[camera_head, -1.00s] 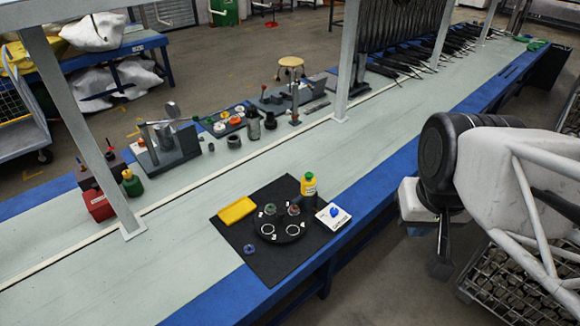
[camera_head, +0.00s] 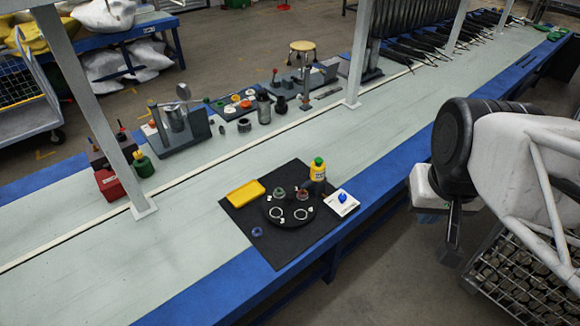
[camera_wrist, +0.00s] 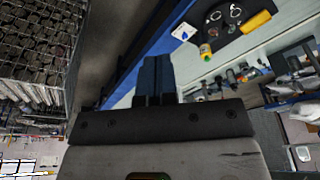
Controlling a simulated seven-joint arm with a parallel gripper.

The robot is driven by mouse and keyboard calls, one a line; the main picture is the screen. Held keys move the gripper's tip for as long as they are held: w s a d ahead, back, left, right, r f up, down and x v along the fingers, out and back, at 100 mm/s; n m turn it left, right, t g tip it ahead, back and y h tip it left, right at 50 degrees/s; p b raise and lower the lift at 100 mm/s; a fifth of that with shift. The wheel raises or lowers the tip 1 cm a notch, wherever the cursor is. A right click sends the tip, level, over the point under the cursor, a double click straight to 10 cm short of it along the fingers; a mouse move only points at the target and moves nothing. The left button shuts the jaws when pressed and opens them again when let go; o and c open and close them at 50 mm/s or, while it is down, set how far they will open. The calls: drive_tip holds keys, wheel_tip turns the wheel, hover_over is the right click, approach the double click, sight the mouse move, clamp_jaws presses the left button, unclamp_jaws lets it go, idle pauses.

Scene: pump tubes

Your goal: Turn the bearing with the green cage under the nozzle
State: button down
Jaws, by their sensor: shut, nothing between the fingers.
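A round black turntable (camera_head: 287,222) lies on a black mat (camera_head: 278,256) on the bench. A small greenish ring-shaped part (camera_head: 279,194), perhaps the green-cage bearing, sits at its back left. A reddish part (camera_head: 302,195) sits beside it, and two white rings show at the front. A yellow bottle with a green top (camera_head: 318,170) stands behind the turntable; I cannot make out a nozzle. My gripper (camera_head: 450,256) hangs beyond the bench's right edge, well away from the turntable. In the wrist view its dark fingers (camera_wrist: 153,75) are together and empty.
A yellow tray (camera_head: 246,193), a white card with a blue object (camera_head: 341,202) and a blue ring (camera_head: 257,231) lie around the turntable. Grey uprights (camera_head: 84,110) stand along the bench. A wire crate of metal parts (camera_head: 525,278) is below my arm.

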drive_tip(key=c, duration=1.8)
unclamp_jaws()
